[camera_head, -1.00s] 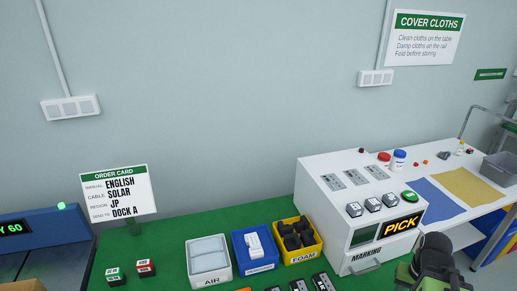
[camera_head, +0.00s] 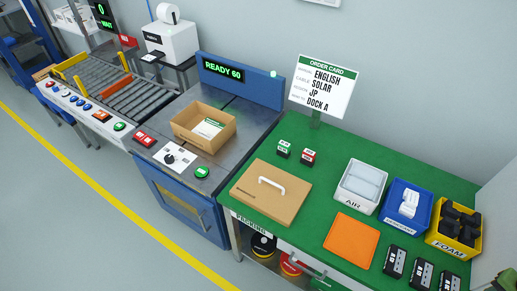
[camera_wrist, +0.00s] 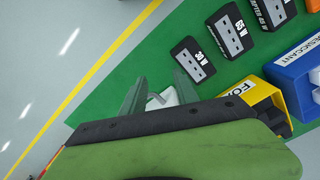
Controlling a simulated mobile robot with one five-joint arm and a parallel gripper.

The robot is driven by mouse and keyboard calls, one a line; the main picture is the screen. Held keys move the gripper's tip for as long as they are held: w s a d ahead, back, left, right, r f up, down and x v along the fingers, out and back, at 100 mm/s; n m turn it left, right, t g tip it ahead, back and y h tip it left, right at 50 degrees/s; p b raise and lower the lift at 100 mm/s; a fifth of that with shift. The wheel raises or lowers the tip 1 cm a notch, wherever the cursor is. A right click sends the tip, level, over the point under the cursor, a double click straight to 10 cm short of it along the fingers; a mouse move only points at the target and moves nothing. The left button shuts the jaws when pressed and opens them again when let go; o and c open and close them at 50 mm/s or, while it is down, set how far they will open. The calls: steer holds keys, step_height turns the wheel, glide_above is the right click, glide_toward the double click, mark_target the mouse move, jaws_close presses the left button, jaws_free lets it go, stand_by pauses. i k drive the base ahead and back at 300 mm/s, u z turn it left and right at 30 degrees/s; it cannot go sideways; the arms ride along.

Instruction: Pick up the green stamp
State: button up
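The green stamp (camera_head: 284,149), a small block with a white and green face, stands upright on the green table near the foot of the order card. A similar red stamp (camera_head: 309,156) stands just to its right, a little apart. My gripper (camera_wrist: 161,82) shows in the wrist view with its two grey fingers apart and no object clearly held. A white piece shows behind the fingers; I cannot tell what it is. The stamps are not in the wrist view, and my gripper is not in the head view.
A cardboard box lid (camera_head: 271,192) with a white handle lies in front of the stamps. AIR (camera_head: 347,196), blue (camera_head: 390,214) and yellow FOAM (camera_head: 437,238) bins stand to the right. An orange pad (camera_head: 351,240) and black adapters (camera_head: 395,262) lie nearer the front. The order card (camera_head: 322,86) stands behind.

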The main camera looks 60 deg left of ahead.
mark_target(283, 150)
steer(key=u, duration=0.8)
steer(key=k, duration=0.15)
steer(key=u, duration=2.3)
steer(key=i, duration=1.05)
steer(key=u, duration=0.25)
